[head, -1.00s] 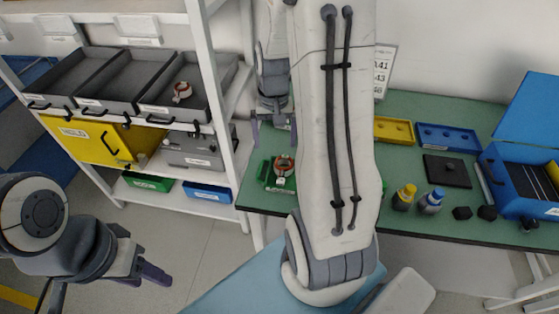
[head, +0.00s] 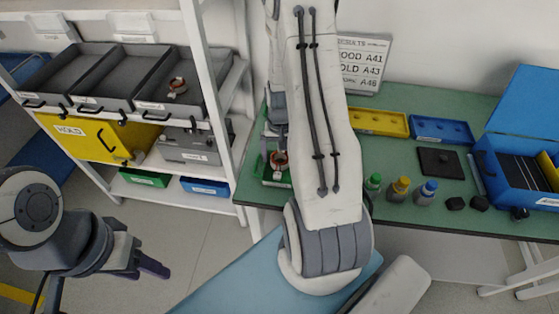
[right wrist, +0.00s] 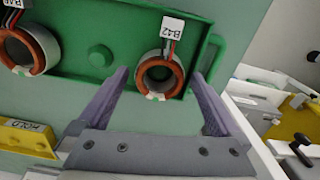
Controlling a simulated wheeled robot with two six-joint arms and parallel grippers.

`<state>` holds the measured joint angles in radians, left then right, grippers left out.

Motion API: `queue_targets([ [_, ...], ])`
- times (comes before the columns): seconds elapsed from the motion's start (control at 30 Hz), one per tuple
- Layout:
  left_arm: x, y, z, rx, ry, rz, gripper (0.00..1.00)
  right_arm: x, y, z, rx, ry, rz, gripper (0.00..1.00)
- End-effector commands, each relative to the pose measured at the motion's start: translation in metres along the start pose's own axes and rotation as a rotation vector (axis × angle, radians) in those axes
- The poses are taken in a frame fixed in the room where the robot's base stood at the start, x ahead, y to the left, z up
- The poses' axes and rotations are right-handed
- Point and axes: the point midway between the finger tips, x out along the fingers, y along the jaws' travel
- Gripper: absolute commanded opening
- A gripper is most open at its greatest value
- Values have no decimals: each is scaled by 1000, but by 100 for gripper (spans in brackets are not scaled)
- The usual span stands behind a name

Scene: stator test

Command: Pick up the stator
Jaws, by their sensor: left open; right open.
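A stator with an orange-copper ring and a tag reading B42 (right wrist: 158,76) sits in a green tray (right wrist: 207,52). A second tagged stator (right wrist: 28,50) sits further left in that tray. In the head view one stator (head: 279,160) shows in the tray on the table, partly hidden by my right arm. My right gripper (right wrist: 160,75) is open above the tray, its fingers appearing on either side of the B42 stator; I cannot tell whether they touch it. My left gripper (head: 153,267) is open and empty over the floor. Another stator (head: 178,86) lies in a grey shelf bin.
The green table (head: 395,160) holds yellow (head: 378,122) and blue (head: 441,130) trays, several capped bottles, a black plate (head: 440,163) and a blue box (head: 520,165). A white shelf post (head: 215,100) stands close left of my right arm. A yellow HOLD bin (head: 90,138) is on the shelf.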

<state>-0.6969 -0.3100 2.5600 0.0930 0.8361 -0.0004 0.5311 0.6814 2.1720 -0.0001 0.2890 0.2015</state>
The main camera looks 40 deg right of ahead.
Motion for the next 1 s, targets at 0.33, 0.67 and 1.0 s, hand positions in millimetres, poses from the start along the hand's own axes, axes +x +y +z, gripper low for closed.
queue_targets([
  [0.33, 0, 0, 0, 0, 0, 0, 50, 4, 0, 0, 0, 2, 0, 73],
  [0.67, 0, 0, 0, 0, 0, 0, 50, 3, 0, 0, 0, 2, 0, 0],
  [1.0, 2, 0, 0, 0, 0, 0, 50, -10, 0, -2, 0, 5, -1, 0],
])
